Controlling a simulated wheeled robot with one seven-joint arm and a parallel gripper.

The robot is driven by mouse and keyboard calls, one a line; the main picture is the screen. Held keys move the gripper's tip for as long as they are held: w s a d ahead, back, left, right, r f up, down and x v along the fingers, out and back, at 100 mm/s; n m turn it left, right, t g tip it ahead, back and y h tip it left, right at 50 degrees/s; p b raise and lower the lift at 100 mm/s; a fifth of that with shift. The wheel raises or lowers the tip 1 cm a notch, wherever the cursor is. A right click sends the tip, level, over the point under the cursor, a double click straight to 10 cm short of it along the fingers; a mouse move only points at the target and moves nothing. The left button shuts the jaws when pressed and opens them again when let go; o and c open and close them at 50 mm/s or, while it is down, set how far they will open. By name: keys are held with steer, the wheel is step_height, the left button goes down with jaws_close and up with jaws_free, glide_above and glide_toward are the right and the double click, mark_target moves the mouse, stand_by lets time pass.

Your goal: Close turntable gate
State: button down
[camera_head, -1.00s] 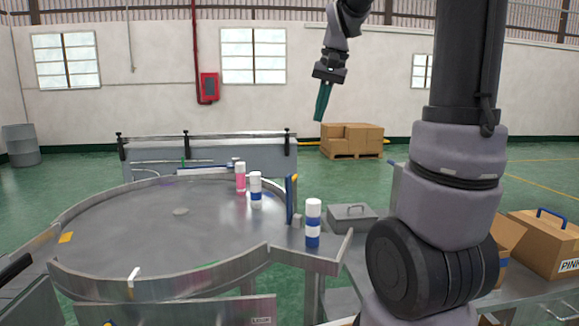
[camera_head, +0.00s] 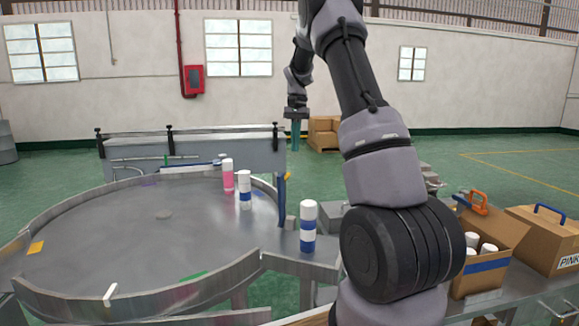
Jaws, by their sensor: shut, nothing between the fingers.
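The turntable (camera_head: 120,235) is a round grey metal table at the left. A narrow upright dark-blue gate (camera_head: 282,190) with a yellow part stands at its right rim, seen nearly edge-on. My gripper (camera_head: 296,134) has teal fingers, shut and empty, pointing down. In the picture it is just above and slightly right of the gate's top; whether they touch I cannot tell. A pink can (camera_head: 228,176) and a blue-and-white can (camera_head: 245,191) stand on the turntable left of the gate. Another blue-and-white can (camera_head: 308,228) stands on the outlet right of the gate.
An open carton (camera_head: 484,274) with white-capped cans and a closed carton (camera_head: 546,240) stand on the bench at right. A grey conveyor (camera_head: 190,155) lies behind the turntable. Stacked boxes (camera_head: 323,133) stand farther back. My arm covers the centre right.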

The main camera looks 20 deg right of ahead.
steer(key=s+a+f, duration=0.3)
steer(key=f, duration=0.3)
steer(key=shift+s+a+f, duration=0.15)
steer(key=shift+s+f, duration=0.1)
steer(key=shift+s, duration=0.15)
